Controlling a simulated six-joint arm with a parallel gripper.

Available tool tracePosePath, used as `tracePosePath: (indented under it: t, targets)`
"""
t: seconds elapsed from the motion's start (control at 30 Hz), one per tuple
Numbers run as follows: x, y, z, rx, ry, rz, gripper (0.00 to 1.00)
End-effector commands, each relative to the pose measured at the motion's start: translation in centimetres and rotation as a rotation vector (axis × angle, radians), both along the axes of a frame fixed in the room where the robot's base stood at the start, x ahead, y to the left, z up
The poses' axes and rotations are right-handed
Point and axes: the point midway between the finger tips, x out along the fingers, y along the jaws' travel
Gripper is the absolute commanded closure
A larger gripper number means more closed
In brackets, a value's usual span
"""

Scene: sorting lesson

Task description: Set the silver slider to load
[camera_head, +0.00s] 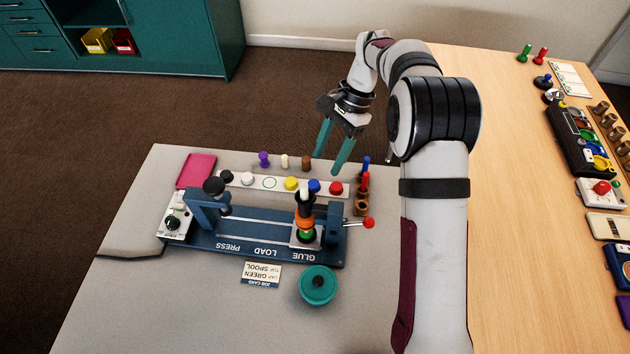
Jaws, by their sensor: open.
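The silver slider (296,241) sits on the blue fixture's rail (255,223), at its right end beside the word GLUE. The words LOAD and PRESS follow toward the left, upside down in this view. A stack of orange, black, green and pale parts (304,221) stands upright on the slider and hides part of it. My gripper (327,163) is open and empty, its two teal fingers pointing down above the far edge of the grey table, behind the fixture and apart from the slider.
A red-tipped lever (368,223) sticks out at the fixture's right end. A white strip of coloured caps (269,183) lies behind the rail. A teal lidded pot (318,285) and a job card (262,274) reading green spool lie in front. The grey table's front left is clear.

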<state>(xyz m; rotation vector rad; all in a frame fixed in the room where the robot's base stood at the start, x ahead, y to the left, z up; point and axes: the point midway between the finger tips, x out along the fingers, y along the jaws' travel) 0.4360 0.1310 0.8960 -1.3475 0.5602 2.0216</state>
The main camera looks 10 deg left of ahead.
Motion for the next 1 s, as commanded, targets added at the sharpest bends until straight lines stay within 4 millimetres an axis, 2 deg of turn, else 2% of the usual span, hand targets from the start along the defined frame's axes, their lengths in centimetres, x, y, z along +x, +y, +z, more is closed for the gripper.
tracePosePath:
  t: [0.1, 0.2, 0.33, 0.5, 0.77, 1.0]
  targets:
    - [-1.1, 1.0, -3.3, 0.0, 0.003, 0.002, 0.41]
    - [-1.8, 1.7, -5.8, 0.0, 0.002, 0.002, 0.41]
    - [-2.5, 2.4, -8.2, 0.0, 0.0, 0.001, 0.41]
    - [-2.8, 2.8, -9.6, 0.0, -0.003, 0.001, 0.41]
    - [-2.9, 2.8, -9.8, 0.0, -0.003, 0.001, 0.41]
    - [-2.9, 2.8, -9.8, 0.0, -0.003, 0.001, 0.82]
